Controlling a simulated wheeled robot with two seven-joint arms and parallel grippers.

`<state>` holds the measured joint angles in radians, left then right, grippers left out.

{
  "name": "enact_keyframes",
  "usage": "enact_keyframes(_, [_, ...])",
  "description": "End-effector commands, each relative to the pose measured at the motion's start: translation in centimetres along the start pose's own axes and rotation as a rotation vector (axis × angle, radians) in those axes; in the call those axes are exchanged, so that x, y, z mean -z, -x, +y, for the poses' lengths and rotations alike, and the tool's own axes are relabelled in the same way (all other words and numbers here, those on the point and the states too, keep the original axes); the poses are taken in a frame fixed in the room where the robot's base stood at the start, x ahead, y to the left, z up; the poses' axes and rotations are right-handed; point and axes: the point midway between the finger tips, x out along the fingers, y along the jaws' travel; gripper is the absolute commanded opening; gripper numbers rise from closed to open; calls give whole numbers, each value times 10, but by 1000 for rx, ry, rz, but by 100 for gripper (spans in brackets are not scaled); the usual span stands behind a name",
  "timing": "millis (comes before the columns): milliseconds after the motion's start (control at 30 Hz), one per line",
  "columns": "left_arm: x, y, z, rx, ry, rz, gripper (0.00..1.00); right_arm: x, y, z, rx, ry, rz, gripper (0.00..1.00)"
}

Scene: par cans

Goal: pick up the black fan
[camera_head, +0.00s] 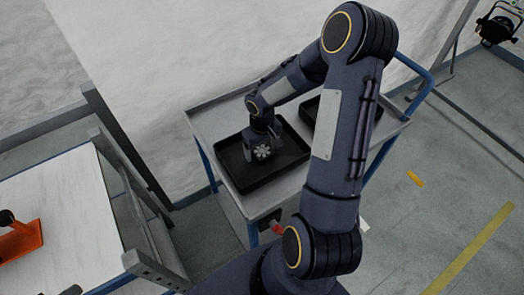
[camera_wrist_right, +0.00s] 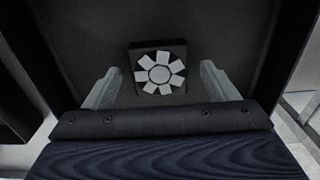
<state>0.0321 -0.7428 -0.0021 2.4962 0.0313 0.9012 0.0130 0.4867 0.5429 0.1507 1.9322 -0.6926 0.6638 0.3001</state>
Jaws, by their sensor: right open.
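The black fan is a square black frame with a pale, several-bladed rotor. In the right wrist view the fan (camera_wrist_right: 160,72) lies in a black tray (camera_wrist_right: 225,30), between and slightly beyond the two fingers of my right gripper (camera_wrist_right: 160,68). The fingers are spread wide, with a gap on both sides of the fan. In the head view the fan's pale rotor (camera_head: 263,152) shows just below my right gripper (camera_head: 262,142), over the black tray (camera_head: 240,188). My wrist hides part of the fan there. My left gripper is not in view.
The tray stands on a grey cart (camera_head: 205,122) with blue posts. A second black tray (camera_head: 308,108) is partly hidden behind my right arm. A white-topped table (camera_head: 65,215) with an orange object (camera_head: 22,240) is at left. A stage light (camera_head: 497,25) is at upper right.

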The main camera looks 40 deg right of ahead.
Motion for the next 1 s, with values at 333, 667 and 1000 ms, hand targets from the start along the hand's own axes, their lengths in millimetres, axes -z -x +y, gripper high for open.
enact_keyframes(333, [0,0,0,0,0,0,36,0,-7,0,0,-1,1,76])
enact_keyframes(667, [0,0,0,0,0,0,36,0,-6,0,0,-1,1,33])
enact_keyframes(1000, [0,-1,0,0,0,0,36,1,-3,0,-1,-1,4,31])
